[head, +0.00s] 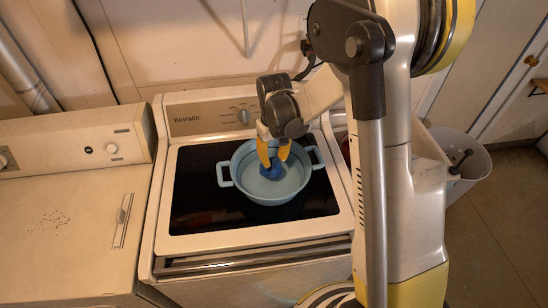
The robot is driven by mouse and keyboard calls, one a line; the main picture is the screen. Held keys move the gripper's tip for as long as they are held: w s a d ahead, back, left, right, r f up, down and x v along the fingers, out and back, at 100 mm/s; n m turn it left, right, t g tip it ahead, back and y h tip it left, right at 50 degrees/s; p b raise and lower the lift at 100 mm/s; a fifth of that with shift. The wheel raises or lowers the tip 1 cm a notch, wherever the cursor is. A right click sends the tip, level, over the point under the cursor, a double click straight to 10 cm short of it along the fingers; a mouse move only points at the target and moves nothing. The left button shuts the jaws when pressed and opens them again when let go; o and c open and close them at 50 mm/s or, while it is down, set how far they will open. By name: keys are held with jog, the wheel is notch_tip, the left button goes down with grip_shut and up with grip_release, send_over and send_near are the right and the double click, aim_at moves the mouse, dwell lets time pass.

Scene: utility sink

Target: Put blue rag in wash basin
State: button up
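The wash basin (292,190) is a round light-blue tub with two side handles, standing upright on the dark glass top of a white machine. The blue rag (270,172) is a small dark-blue bundle inside the basin's outline, toward its back left. My gripper (274,161) points down over the basin, with its two yellow fingers spread apart. The fingertips are right at the rag and partly cover it. The exact contact between fingers and rag is too small to make out.
The white machine (250,237) has a control panel behind the basin. Another white appliance (65,240) stands to its left. A white bin (468,165) with things in it is on the floor at right. The glass around the basin is clear, and open floor (500,230) lies at right.

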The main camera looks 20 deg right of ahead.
aim_at(275, 163)
dwell(0.7)
notch_tip(275, 163, up, 7)
jog(key=p, duration=0.4)
jog(key=shift+r, duration=0.1)
jog(key=s+b, duration=0.1)
jog(key=b, duration=0.1)
jog(key=shift+a+r+t+b, duration=0.1)
jog(key=shift+t+b, duration=0.2)
jog(key=shift+b, duration=0.05)
jog(key=s+f+t+b, duration=0.2)
jog(key=s+t+b, duration=0.1)
jog(key=s+b, duration=0.5)
jog(key=s+f+m+t+b, duration=0.1)
jog(key=s+f+t+b, duration=0.2)
jog(key=s+b, duration=0.6)
jog(key=shift+a+f+m+t+b, duration=0.3)
jog(key=shift+a+b, duration=0.15)
jog(key=shift+b, duration=0.4)
